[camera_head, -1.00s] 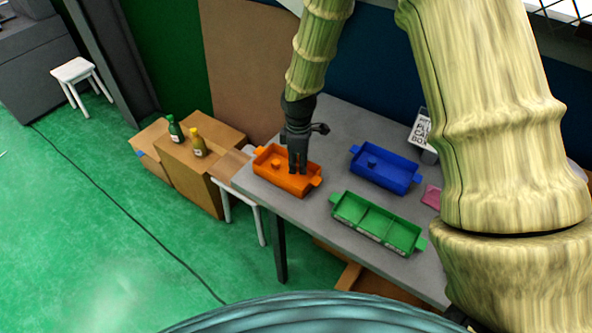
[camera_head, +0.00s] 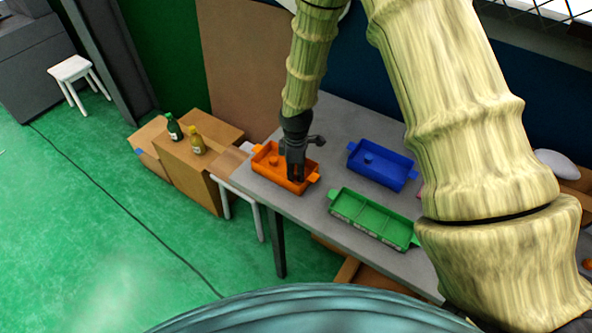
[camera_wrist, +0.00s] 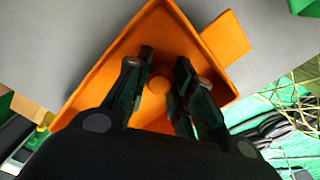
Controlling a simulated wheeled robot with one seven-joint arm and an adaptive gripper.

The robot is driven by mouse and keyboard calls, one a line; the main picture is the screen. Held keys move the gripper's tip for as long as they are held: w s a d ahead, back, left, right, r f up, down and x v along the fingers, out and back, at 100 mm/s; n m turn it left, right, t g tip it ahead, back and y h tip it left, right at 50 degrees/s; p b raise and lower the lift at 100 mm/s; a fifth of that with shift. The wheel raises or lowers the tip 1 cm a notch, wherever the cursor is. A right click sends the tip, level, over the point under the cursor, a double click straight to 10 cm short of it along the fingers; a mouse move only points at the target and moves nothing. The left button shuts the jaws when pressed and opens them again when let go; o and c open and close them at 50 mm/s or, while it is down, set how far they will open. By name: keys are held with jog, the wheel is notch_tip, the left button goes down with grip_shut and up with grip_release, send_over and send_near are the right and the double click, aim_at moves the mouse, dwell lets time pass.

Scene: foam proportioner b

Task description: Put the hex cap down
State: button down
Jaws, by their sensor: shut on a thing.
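The orange tray (camera_head: 262,172) stands at the left end of the grey table. My gripper (camera_head: 295,180) points down into its right part, with the fingertips near the floor of the tray. In the wrist view my gripper (camera_wrist: 162,65) has its fingers a little apart, around a small rounded orange piece, which looks like the hex cap (camera_wrist: 159,84). Orange on orange makes its outline hard to read, and I cannot tell whether it touches the tray floor. A small orange piece (camera_head: 273,160) in the tray shows left of my gripper in the head view.
A blue tray (camera_head: 384,178) with a small blue piece stands to the right. A green divided tray (camera_head: 372,222) is at the front edge of the table (camera_head: 312,208). Cardboard boxes with two bottles stand left of the table. Bare tabletop lies between the trays.

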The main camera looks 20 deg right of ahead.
aim_at(296, 171)
jog(key=shift+f, duration=0.1)
jog(key=c, duration=1.2)
grip_release()
jog(key=shift+c, duration=0.2)
jog(key=shift+r, duration=0.25)
notch_tip(296, 171, up, 12)
jog(key=b, duration=0.3)
jog(key=shift+f, duration=0.1)
